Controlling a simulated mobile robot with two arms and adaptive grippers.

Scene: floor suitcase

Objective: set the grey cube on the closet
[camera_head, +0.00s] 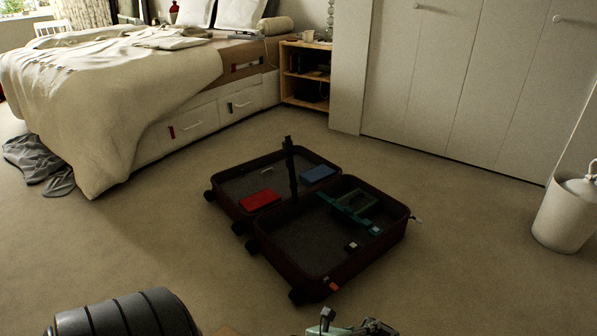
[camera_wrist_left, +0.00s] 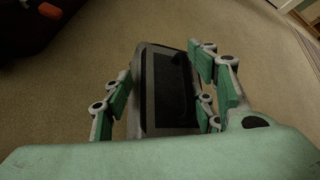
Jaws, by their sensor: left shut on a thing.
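My left gripper (camera_wrist_left: 165,85) shows in the left wrist view with its green-padded fingers on both sides of a dark grey boxy thing with a paler rim, which I take for the grey cube (camera_wrist_left: 172,98). It is shut on this thing, with bare carpet around it. In the head view, pale green gripper parts (camera_head: 352,328) show at the bottom edge, mostly cut off; the cube is not clear there. The closet (camera_head: 455,85), with pale panel doors and round knobs, stands at the back right, away from the gripper. My right gripper is not identifiable.
An open dark suitcase (camera_head: 390,237) lies mid-floor, holding a red box (camera_head: 260,200), a blue item (camera_head: 318,174) and a teal frame (camera_head: 352,205). A bed (camera_head: 110,85), a wooden shelf (camera_head: 305,76) and a white bin (camera_head: 566,215) stand around. Carpet between suitcase and closet is clear.

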